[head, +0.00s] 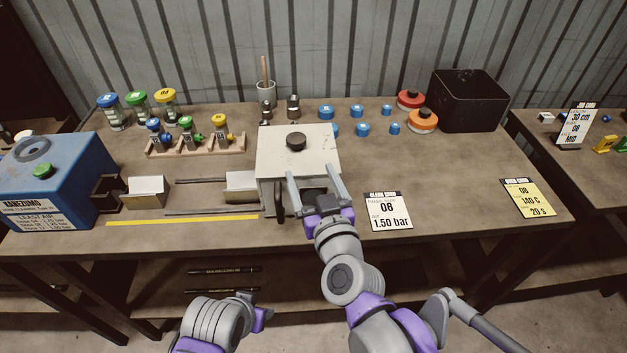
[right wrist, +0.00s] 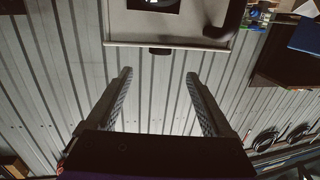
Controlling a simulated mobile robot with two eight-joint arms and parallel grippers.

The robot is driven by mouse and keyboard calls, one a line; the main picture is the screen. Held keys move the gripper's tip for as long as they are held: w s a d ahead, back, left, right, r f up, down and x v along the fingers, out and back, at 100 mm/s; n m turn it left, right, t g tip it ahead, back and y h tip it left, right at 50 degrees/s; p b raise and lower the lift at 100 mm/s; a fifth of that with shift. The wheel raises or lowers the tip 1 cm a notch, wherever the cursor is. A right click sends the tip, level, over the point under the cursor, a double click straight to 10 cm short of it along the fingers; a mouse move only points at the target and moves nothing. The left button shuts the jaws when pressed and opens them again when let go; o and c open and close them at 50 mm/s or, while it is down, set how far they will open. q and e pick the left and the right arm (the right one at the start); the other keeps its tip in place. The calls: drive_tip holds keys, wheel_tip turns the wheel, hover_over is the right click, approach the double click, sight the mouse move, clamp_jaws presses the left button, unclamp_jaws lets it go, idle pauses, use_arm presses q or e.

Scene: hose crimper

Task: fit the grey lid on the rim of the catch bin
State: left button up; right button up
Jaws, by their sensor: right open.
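The black open-topped bin (head: 468,101), which I take for the catch bin, stands at the back right of the bench. No lid shows on its rim. I cannot make out a separate grey lid for certain; a pale grey box (head: 270,150) with a black knob on top stands mid-bench. My right gripper (head: 313,168) is open and empty, its fingers at the front of that box. In the right wrist view, nothing is between the fingers (right wrist: 158,78). My left gripper (head: 262,317) is low at the front, its fingers not clear.
A blue machine (head: 60,175) stands at the left, near jars and a wooden rack (head: 195,146). Blue caps (head: 326,112) and red and orange round pieces (head: 422,122) lie towards the bin. A white card (head: 389,213) and yellow card (head: 528,198) lie right; bench between is clear.

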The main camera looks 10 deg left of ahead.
drive_tip(key=shift+s+d, duration=0.25)
drive_tip(key=shift+s, duration=0.3)
drive_tip(key=s+d+f+m+g+h, duration=0.2)
drive_tip(key=s+d+f+g+h, duration=0.15)
drive_tip(key=s+d+f, duration=0.45)
drive_tip(key=s+d+f+m+g+h, duration=0.2)
drive_tip(key=s+d+f+g, duration=0.2)
drive_tip(key=d+f, duration=0.45)
drive_tip(key=s+d+f+m+g+h, duration=0.1)
drive_tip(key=s+d+f+g+h, duration=0.15)
drive_tip(key=s+d+f, duration=0.6)
drive_tip(key=w+d+r+p, duration=0.2)
drive_tip(key=w+r+p, duration=0.2)
drive_tip(key=r, duration=0.6)
drive_tip(key=shift+p, duration=0.95)
drive_tip(key=shift+w, duration=0.15)
